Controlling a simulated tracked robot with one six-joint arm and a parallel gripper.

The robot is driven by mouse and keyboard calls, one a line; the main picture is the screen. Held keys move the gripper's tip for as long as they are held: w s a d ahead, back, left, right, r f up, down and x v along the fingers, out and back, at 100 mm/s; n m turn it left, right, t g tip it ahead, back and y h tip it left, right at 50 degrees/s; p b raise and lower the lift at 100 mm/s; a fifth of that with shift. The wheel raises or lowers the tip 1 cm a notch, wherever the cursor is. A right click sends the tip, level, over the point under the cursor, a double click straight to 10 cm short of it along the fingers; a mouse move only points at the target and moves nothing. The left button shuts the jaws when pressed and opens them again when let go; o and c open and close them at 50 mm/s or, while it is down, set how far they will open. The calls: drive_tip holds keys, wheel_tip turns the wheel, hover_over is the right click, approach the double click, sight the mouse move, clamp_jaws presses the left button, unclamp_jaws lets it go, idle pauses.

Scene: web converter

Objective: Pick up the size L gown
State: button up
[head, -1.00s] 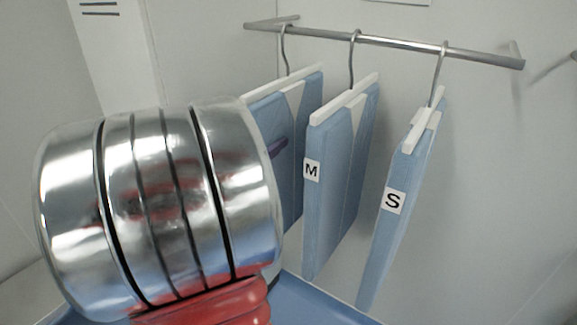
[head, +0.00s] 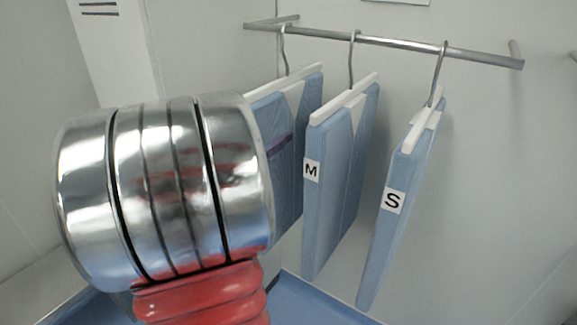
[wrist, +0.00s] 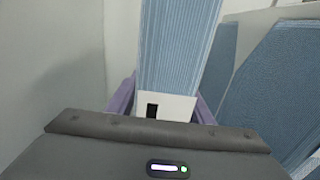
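Three light blue gowns hang from a metal rail. The leftmost gown (head: 298,115) has its label hidden behind my arm in the head view. The middle gown (head: 336,185) is marked M and the right one (head: 393,205) S. In the wrist view the edge of a blue gown (wrist: 178,45) stands between the purple fingers of my gripper (wrist: 165,100). Its white label shows a black mark I cannot read fully. In the head view a purple finger lies along the leftmost gown's face. Whether the fingers press on the gown or stand just off it is unclear.
The rail (head: 400,42) runs along the pale back wall. The M gown hangs close to the right of my gripper; a blue gown (wrist: 270,85) shows there in the wrist view. A pale wall (wrist: 50,60) is to the left. A blue surface (head: 310,300) lies below.

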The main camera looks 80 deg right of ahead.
clamp_jaws()
idle(0.3)
drive_tip(key=shift+r, duration=0.1)
